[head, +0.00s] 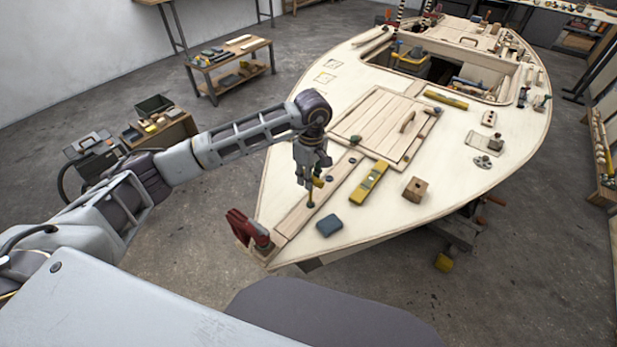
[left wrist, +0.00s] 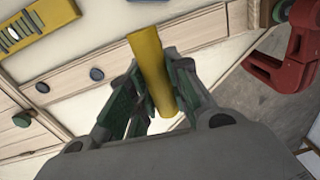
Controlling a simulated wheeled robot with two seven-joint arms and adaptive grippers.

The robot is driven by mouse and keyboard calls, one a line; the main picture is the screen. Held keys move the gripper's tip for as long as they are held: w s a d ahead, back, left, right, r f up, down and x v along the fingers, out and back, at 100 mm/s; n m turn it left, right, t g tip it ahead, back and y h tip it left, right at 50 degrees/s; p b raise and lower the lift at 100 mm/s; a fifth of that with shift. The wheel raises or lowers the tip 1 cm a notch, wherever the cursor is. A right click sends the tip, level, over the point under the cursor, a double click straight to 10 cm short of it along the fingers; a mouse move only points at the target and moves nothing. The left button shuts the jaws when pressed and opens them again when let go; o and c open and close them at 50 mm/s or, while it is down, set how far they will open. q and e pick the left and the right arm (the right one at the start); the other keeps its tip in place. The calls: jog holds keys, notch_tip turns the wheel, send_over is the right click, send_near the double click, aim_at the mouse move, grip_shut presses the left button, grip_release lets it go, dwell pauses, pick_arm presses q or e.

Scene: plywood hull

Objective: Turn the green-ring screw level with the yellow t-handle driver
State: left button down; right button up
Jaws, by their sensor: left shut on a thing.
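My left gripper (head: 314,178) points down over the plank near the hull's tip. It is shut on the yellow t-handle driver, whose yellow bar handle (left wrist: 152,68) lies between the fingers in the left wrist view. The driver's dark shaft (head: 309,193) reaches down to the plank in the head view. A small green ring (head: 310,205) shows at its foot; the screw head itself is hidden, and I cannot tell how high it sits. A green round piece (left wrist: 22,119) also shows in the left wrist view. My right gripper is not in view.
A red clamp (head: 247,228) grips the hull's tip. Dark round heads (left wrist: 42,87) sit along the plank. A hatch (head: 382,122) is behind.

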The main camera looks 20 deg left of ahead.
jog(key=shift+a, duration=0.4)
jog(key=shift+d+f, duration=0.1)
